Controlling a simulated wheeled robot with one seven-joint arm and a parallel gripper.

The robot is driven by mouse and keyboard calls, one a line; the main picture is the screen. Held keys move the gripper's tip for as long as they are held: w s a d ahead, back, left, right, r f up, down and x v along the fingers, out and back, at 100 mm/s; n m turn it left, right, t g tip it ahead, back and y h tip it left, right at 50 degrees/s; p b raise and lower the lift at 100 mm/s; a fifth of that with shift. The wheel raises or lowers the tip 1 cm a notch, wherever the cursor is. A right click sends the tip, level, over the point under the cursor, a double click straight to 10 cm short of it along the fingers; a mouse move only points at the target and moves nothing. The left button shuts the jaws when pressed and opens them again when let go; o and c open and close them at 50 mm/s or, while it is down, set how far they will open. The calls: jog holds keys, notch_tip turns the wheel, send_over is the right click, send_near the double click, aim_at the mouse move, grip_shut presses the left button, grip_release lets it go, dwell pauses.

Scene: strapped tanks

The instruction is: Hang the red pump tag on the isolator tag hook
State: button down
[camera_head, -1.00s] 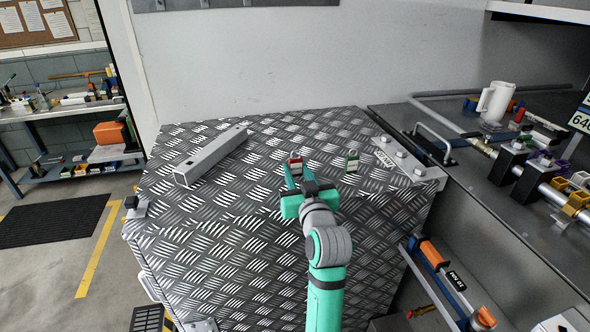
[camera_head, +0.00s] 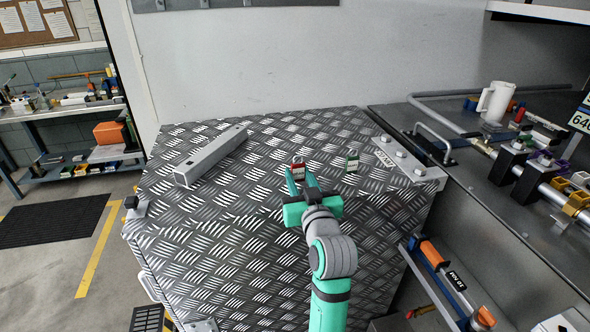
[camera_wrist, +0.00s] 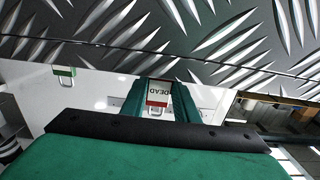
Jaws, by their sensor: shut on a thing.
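The red tag (camera_head: 298,170), with a white lower part, is at the tips of my gripper (camera_head: 302,178) above the checker-plate top. In the wrist view the red tag (camera_wrist: 158,94) sits between the two green fingers of my gripper (camera_wrist: 160,100), which are shut on it. Lettering that seems to read DEAD shows upside down on its white part. A similar green tag (camera_head: 352,162) is just to the right, apart from the gripper; it also shows in the wrist view (camera_wrist: 64,72). I cannot pick out the isolator tag hook with certainty in either view.
The checker-plate top (camera_head: 240,215) carries a grey square bar (camera_head: 212,156) at left and a bolted label plate (camera_head: 408,163) at right. A bench with pipework and a white jug (camera_head: 495,101) lies to the right. An orange-handled part (camera_head: 437,254) is below it.

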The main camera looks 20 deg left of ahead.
aim_at(299, 175)
jog(key=shift+v, duration=2.5)
jog(key=shift+r, duration=0.15)
